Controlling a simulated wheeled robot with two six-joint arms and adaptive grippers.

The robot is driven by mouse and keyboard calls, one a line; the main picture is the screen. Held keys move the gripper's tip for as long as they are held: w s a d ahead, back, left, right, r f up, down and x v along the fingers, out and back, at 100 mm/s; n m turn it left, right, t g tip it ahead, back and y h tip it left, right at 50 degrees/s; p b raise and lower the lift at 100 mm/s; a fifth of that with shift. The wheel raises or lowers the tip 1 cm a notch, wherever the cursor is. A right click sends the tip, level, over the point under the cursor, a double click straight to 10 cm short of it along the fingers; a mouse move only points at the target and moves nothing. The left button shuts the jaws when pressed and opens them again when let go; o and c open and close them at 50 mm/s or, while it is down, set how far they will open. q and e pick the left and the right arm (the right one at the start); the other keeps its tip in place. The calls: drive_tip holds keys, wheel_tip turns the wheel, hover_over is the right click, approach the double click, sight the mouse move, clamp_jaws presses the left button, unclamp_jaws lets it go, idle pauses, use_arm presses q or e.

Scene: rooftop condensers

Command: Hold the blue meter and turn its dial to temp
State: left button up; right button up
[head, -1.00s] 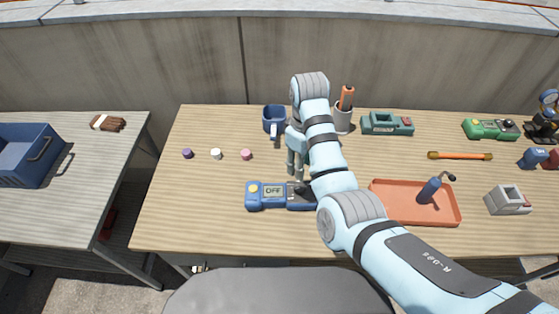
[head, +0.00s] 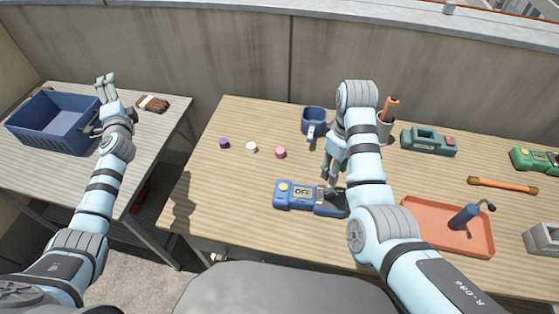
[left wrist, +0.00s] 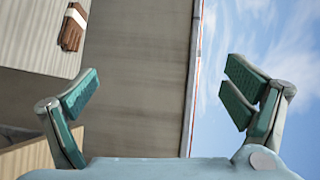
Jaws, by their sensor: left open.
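The blue meter (head: 284,203) lies on the wooden table, its display reading OFF. It has a yellow button at its left end and a dark dial (head: 333,194) near its right end. My right gripper (head: 331,178) points down just above the dial end; its fingers are small and partly hidden by the arm, so I cannot tell whether they are open or touch the dial. My left gripper (head: 106,82) is raised over the left table, far from the meter. In the left wrist view my left gripper (left wrist: 165,95) is open and empty.
A blue crate (head: 40,140) and a brown bundle (head: 153,103) are on the left table. The table's left front is clear.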

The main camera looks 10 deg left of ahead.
use_arm(q)
drive_tip(key=w+d+f+n+g, duration=0.2)
drive_tip(key=d+f+g, duration=0.25)
drive_tip(key=d, duration=0.25)
drive_tip(key=m+g+h, duration=1)
hover_over(285, 189)
wheel_tip(285, 189, down, 4)
drive_tip(key=shift+t, duration=0.25)
wheel_tip(285, 189, down, 14)
drive_tip(key=shift+r, duration=0.2)
drive_tip(key=shift+s, duration=0.1)
drive_tip(key=shift+c, duration=0.2)
drive_tip(key=c, duration=1.6)
